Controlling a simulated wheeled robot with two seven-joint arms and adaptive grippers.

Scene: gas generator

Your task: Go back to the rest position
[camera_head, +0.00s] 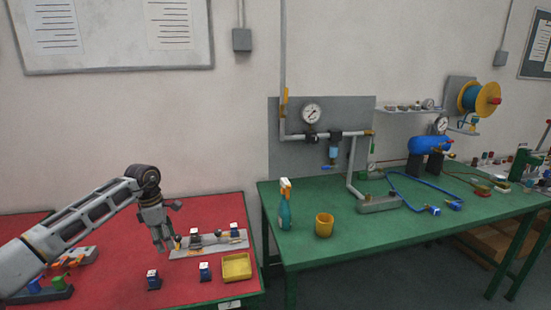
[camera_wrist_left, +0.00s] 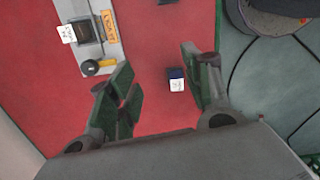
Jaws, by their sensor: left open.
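My left gripper (camera_head: 166,243) reaches in from the left over the red table (camera_head: 110,250), its fingers pointing down near the left end of a grey plate (camera_head: 183,253). The left wrist view shows its two fingers (camera_wrist_left: 158,60) spread apart with nothing between them but red tabletop and a small blue and white block (camera_wrist_left: 177,80) beyond. The grey plate (camera_wrist_left: 88,62) with a dark knob also shows there at upper left. I cannot tell in the head view how high the fingertips are above the plate. My right gripper is not in view.
Small blue and white blocks (camera_head: 153,279) and a yellow tray (camera_head: 236,267) lie on the red table's front right. A tray of coloured parts (camera_head: 40,288) sits near my forearm. The green table (camera_head: 340,255) stands right, with a spray bottle (camera_head: 285,207) and yellow cup (camera_head: 324,225).

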